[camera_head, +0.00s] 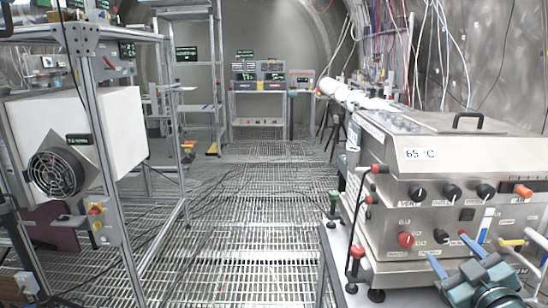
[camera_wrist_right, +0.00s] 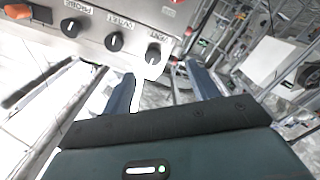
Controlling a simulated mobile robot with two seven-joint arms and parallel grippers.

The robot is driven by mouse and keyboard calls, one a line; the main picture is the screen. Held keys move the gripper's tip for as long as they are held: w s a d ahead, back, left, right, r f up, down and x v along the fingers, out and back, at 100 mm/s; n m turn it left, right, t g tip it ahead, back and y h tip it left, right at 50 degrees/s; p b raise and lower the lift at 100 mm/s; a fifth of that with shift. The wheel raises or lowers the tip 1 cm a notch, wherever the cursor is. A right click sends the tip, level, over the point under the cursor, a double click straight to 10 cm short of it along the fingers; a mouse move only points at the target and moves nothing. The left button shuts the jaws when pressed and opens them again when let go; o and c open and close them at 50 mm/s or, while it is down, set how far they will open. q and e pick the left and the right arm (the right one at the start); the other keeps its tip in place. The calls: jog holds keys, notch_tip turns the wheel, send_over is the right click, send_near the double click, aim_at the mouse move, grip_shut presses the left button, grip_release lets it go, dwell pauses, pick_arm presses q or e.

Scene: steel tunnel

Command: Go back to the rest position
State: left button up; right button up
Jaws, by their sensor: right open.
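My right gripper (camera_head: 447,246) is at the lower right of the head view, in front of the steel machine (camera_head: 385,232). Its two blue fingers stand apart, and nothing shows held between them. In the right wrist view the same gripper (camera_wrist_right: 160,78) has its fingers spread below the row of black knobs (camera_wrist_right: 115,42) on the machine's front panel. I cannot tell how wide the gap to the panel is. I cannot make out my left gripper in the head view.
A metal frame with a white fan box (camera_head: 110,125) stands at left. The grated floor (camera_head: 255,240) between it and the machine is clear apart from cables. Red-tipped levers (camera_head: 357,252) stick out at the machine's left. Shelves with instruments (camera_head: 258,85) stand at the back.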

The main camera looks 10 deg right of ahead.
jog(key=s+a+f+g, duration=0.2)
jog(key=a+f, duration=0.1)
jog(key=f, duration=0.2)
jog(key=s+a+f+m+g, duration=0.1)
jog(key=s+a+f+g, duration=0.2)
jog(key=f, duration=0.2)
jog(key=s+a+f+m+g+y, duration=0.1)
jog(key=s+a+f+g, duration=0.1)
jog(key=f, duration=0.4)
jog(key=shift+s+a+f, duration=0.1)
jog(key=shift+s+a, duration=0.45)
jog(key=shift+a, duration=0.25)
jog(key=s+a+f+m+g+y, duration=0.1)
jog(key=s+a+f+g, duration=0.3)
jog(key=s, duration=0.3)
jog(key=s+a+f+m+g, duration=0.1)
jog(key=s+a+f+g, duration=0.15)
jog(key=s+a, duration=0.45)
pick_arm(q)
jog(key=shift+w, duration=0.4)
pick_arm(e)
jog(key=w+a+f+n+t+y, duration=0.1)
jog(key=w+a+f+t+y, duration=0.2)
jog(key=f, duration=0.6)
jog(key=w+t, duration=0.2)
jog(key=shift+a+f+t, duration=0.15)
jog(key=shift+a+t, duration=0.2)
